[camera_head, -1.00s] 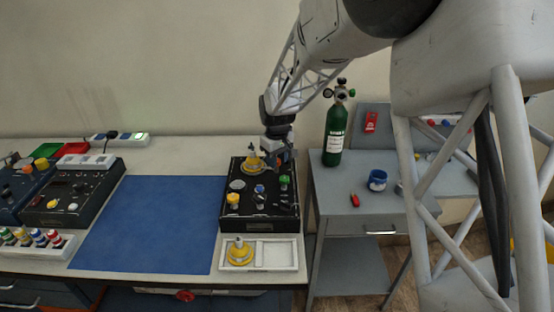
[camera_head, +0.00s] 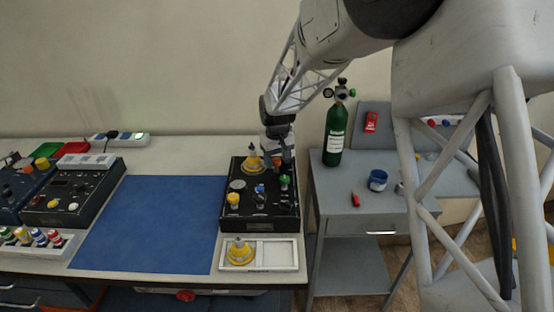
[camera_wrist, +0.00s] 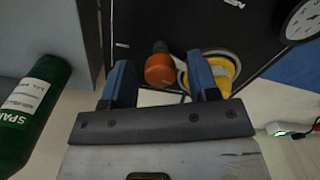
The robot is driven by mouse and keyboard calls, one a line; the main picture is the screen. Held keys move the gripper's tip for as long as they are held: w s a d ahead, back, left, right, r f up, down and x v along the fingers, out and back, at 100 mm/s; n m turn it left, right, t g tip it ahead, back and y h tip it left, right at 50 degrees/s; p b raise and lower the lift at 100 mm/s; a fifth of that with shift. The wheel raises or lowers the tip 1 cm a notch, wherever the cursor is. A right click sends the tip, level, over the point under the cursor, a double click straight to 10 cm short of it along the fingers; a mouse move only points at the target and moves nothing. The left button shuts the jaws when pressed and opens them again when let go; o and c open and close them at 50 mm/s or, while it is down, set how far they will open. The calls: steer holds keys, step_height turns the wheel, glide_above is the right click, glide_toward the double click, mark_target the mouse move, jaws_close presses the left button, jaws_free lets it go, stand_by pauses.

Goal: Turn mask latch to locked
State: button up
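The black trainer panel (camera_head: 233,213) stands on the bench right of the blue mat. A yellow mask-like piece (camera_head: 253,163) sits at its back. An orange knob (camera_wrist: 160,68) shows between my fingers in the wrist view, beside the yellow round piece (camera_wrist: 222,68). I cannot tell for certain which part is the mask latch, nor read its setting. My gripper (camera_wrist: 160,72) is open, with blue fingers spread on either side of the orange knob and a gap showing. In the head view my gripper (camera_head: 277,155) is low over the panel's back right corner.
The panel carries a gauge (camera_head: 237,185), a yellow knob (camera_head: 234,200) and a green knob (camera_head: 284,180). A white tray (camera_head: 284,255) with another yellow piece lies in front. A green oxygen cylinder (camera_head: 334,137) stands close on the right. The blue mat (camera_head: 150,225) is clear.

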mark_target(277, 160)
steer(key=shift+r, duration=0.1)
steer(key=shift+r, duration=3.85)
steer(key=shift+s+d+r, duration=0.25)
steer(key=shift+s+r, duration=0.1)
steer(key=s+d+r+m, duration=0.1)
steer(key=s+d+r, duration=0.25)
steer(key=s, duration=0.35)
steer(key=s+d+r+m+t, duration=0.1)
steer(key=s+d+r, duration=0.25)
steer(key=s, duration=0.25)
steer(key=s+d+r+m, duration=0.1)
steer(key=s+d+r, duration=0.1)
steer(key=s+d, duration=0.35)
steer(key=s+d+m, duration=0.1)
steer(key=s+d, duration=0.1)
steer(key=s, duration=0.9)
steer(key=s+d+f+m+t, duration=0.1)
steer(key=s+d, duration=0.2)
steer(key=s, duration=0.9)
steer(key=shift+s+f+t, duration=0.2)
steer(key=shift+s+t, duration=0.05)
steer(key=shift+t, duration=0.05)
